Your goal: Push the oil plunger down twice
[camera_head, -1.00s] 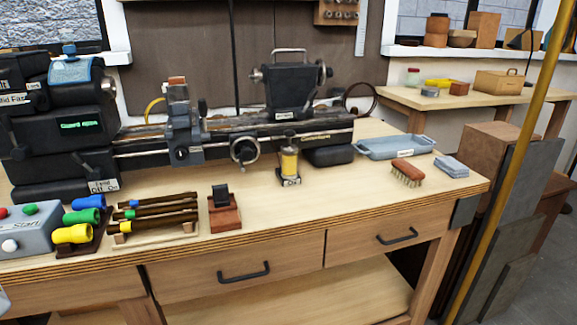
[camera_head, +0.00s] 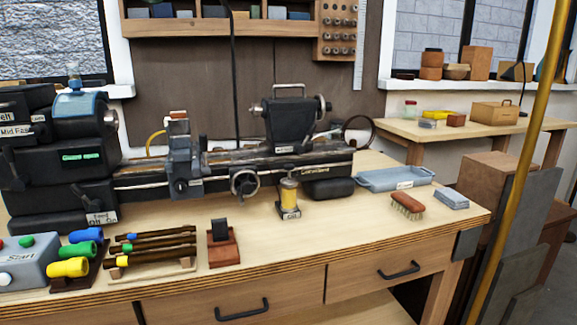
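The oil dispenser (camera_head: 288,198) stands upright on the workbench, in front of the lathe's right part. It has a yellowish body, a dark base with a small label, and a plunger top (camera_head: 289,172) in grey metal. How far the plunger is up or down is too small to tell. My gripper is not in view.
The lathe (camera_head: 225,170) runs along the back of the bench (camera_head: 340,230). A brush (camera_head: 407,204), a blue-grey tray (camera_head: 372,180) and folded cloths (camera_head: 452,199) lie to the right. A block with a dark top (camera_head: 222,245), a tool rack (camera_head: 155,262) and a button box (camera_head: 25,265) are left. A yellow pole (camera_head: 520,150) stands at right.

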